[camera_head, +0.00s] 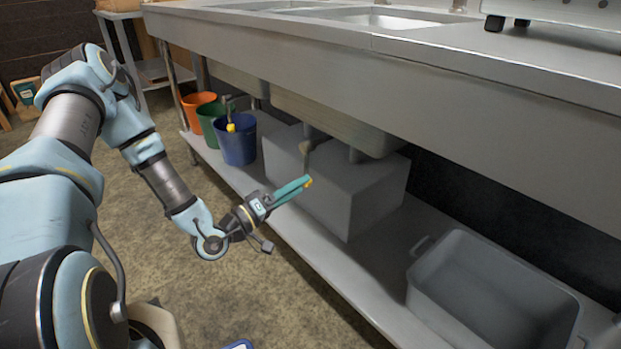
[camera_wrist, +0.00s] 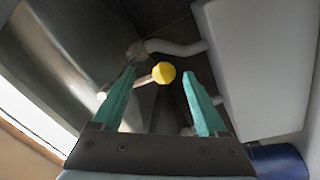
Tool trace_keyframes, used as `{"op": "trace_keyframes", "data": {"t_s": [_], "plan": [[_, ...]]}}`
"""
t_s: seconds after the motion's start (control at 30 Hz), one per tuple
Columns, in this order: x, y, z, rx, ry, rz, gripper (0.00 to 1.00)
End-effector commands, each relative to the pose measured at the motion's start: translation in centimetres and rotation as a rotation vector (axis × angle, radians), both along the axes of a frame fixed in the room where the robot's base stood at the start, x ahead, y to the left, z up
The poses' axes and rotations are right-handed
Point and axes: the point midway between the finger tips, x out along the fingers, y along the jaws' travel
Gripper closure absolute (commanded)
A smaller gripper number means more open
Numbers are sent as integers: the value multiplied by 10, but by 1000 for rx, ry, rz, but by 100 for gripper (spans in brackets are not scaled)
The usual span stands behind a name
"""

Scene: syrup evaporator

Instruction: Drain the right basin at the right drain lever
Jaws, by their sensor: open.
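The right drain lever ends in a yellow knob (camera_wrist: 164,72) on a short metal rod in the wrist view. In the head view only a small bit of this yellow knob (camera_head: 308,182) shows at my fingertips, beneath the right basin (camera_head: 340,122). My gripper (camera_head: 303,182) reaches in under the counter. Its teal fingers are open, and in the wrist view my gripper (camera_wrist: 160,90) has the knob between its fingertips, with a gap seen on both sides. I cannot tell how deep the knob sits between them. Another yellow-knobbed lever (camera_head: 231,127) shows by the buckets.
A large grey box (camera_head: 375,195) stands on the lower shelf (camera_head: 290,245) just behind my gripper. An open grey bin (camera_head: 480,250) sits further right. Blue (camera_head: 237,148), green (camera_head: 209,113) and orange (camera_head: 194,100) buckets stand at left. The counter edge (camera_head: 400,75) overhangs my gripper.

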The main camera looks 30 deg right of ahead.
Motion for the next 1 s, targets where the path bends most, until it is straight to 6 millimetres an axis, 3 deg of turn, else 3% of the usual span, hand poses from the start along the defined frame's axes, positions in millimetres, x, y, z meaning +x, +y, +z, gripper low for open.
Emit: {"op": "trace_keyframes", "data": {"t_s": [0.1,0.3,0.83,1.0], "plan": [[-3,21,-2,0,2,3,24],[-6,37,-4,-1,0,1,24],[-6,39,-5,7,-4,1,24],[11,45,-14,175,-69,10,24]]}}
